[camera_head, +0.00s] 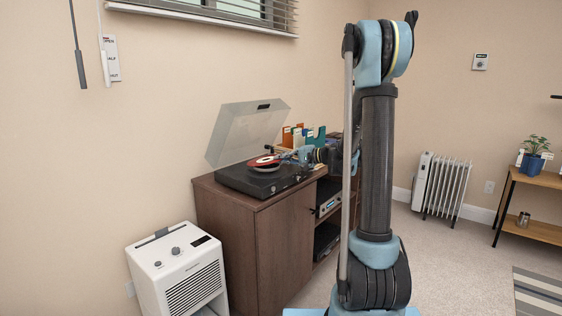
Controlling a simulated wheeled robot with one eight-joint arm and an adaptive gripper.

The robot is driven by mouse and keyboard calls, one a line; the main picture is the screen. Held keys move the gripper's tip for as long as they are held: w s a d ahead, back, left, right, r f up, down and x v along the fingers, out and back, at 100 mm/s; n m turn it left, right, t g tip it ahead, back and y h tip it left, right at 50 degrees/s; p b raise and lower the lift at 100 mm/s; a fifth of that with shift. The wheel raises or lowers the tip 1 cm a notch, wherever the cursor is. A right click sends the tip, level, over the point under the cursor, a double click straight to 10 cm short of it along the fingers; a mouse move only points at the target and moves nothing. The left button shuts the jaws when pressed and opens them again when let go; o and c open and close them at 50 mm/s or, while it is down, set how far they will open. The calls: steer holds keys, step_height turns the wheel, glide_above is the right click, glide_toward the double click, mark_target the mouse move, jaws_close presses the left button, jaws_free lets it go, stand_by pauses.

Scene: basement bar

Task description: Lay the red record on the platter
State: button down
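The red record (262,163) is over the platter of the black turntable (246,182), which stands on the cabinet under a raised clear lid (247,130). The record hides most of the platter. I cannot tell whether the record rests flat on it or hovers just above. My gripper (283,155) is at the record's right edge, reaching in from the right. Its fingertips are too small in view to show whether they are open or shut on the record.
The brown cabinet (255,247) has open shelves with audio gear at its right. Record sleeves (299,137) stand behind my gripper. A white dehumidifier (178,265) stands at the cabinet's left. A heater (441,185) and a plant shelf (536,181) are at the right, with open carpet before them.

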steer(key=c, duration=1.7)
jaws_free()
steer(key=v, duration=1.2)
